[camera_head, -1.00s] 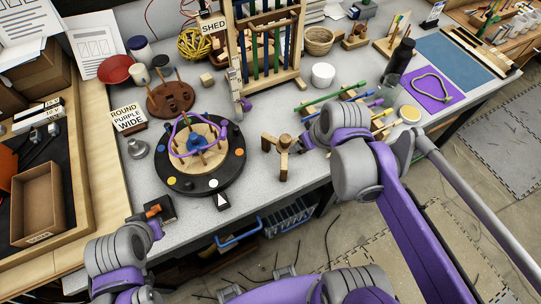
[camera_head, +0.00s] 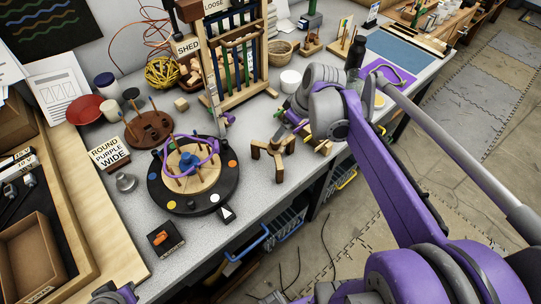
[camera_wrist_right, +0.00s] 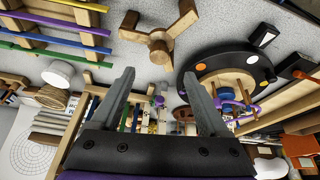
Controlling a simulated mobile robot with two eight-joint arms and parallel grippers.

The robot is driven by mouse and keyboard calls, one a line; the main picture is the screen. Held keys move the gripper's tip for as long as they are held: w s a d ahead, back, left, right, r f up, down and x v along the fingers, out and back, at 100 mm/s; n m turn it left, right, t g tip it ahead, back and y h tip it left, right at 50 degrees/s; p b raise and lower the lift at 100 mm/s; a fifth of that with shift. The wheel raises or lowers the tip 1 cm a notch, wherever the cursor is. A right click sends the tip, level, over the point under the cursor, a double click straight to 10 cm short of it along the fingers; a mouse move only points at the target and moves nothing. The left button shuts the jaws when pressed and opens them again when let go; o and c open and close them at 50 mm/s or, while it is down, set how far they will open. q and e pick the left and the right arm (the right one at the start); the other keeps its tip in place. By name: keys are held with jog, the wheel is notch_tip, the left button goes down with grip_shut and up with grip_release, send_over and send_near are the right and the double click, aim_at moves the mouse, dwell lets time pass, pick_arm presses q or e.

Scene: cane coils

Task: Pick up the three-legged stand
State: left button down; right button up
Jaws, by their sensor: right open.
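The three-legged stand (camera_head: 272,156) is a small light-wood piece with a round hub and splayed legs. It stands on the grey bench, right of the black round turntable. In the right wrist view the stand (camera_wrist_right: 160,42) lies just beyond my fingertips, with nothing between them. My right gripper (camera_wrist_right: 157,74) is open and empty. In the head view my right gripper (camera_head: 288,122) is beside and behind the stand, partly hidden by its own wrist. Only a sliver of my left arm shows at the bottom left; its jaws are out of view.
The black turntable (camera_head: 217,200) carries pegs and a purple ring (camera_head: 190,143). A wooden rack (camera_head: 260,97) with coloured bars stands behind. The bench's front edge is close to the stand.

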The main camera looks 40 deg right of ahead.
aim_at(276, 150)
jog(key=x, duration=0.4)
jog(key=shift+d+f, duration=0.15)
jog(key=shift+x, duration=3.1)
grip_shut()
